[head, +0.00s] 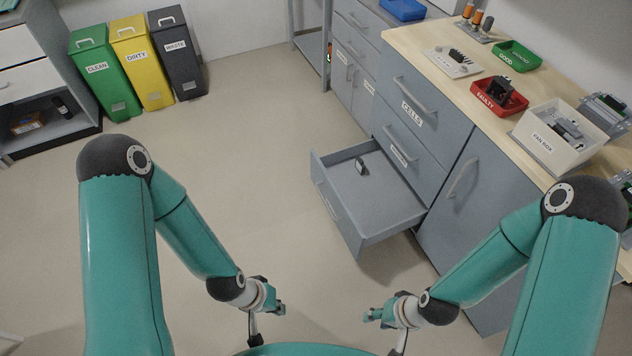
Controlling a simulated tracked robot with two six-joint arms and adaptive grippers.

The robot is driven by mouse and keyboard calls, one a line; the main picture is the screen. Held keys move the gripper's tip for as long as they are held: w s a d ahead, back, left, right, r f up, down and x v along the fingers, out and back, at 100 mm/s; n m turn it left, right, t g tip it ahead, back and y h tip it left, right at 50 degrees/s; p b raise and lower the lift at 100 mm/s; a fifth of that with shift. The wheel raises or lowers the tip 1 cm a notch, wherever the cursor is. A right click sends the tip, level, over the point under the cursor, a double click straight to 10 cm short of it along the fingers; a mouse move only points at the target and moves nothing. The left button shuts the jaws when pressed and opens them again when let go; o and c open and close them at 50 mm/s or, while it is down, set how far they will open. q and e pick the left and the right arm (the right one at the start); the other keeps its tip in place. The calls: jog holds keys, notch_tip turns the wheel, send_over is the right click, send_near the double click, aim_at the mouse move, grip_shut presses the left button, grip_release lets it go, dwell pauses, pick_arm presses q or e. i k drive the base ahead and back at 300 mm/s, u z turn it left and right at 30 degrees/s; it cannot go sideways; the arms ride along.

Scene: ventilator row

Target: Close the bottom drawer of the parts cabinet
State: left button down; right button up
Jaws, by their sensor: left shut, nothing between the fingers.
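The grey parts cabinet (462,150) stands on the right under a wooden worktop. Its bottom drawer (337,215) is pulled out over the floor, and a small dark part (362,166) lies inside it near the back. The drawers above it, one labelled CELLS, are closed. My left gripper (280,300) is low in the middle of the view, left of the drawer and apart from it. It is shut and empty. My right gripper (372,314) is in front of the drawer's near end, apart from it. Its fingers are too small to judge.
On the worktop (415,40) are a green GOOD tray (517,55), a red FAULTY tray (500,95) and a white FAN BOX (553,140). Green, yellow and dark bins (178,55) stand at the back left. The floor (230,150) between is clear.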

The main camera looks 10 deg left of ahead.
aim_at(369, 208)
jog(key=z, duration=0.2)
jog(key=i, duration=0.95)
jog(key=z, duration=0.45)
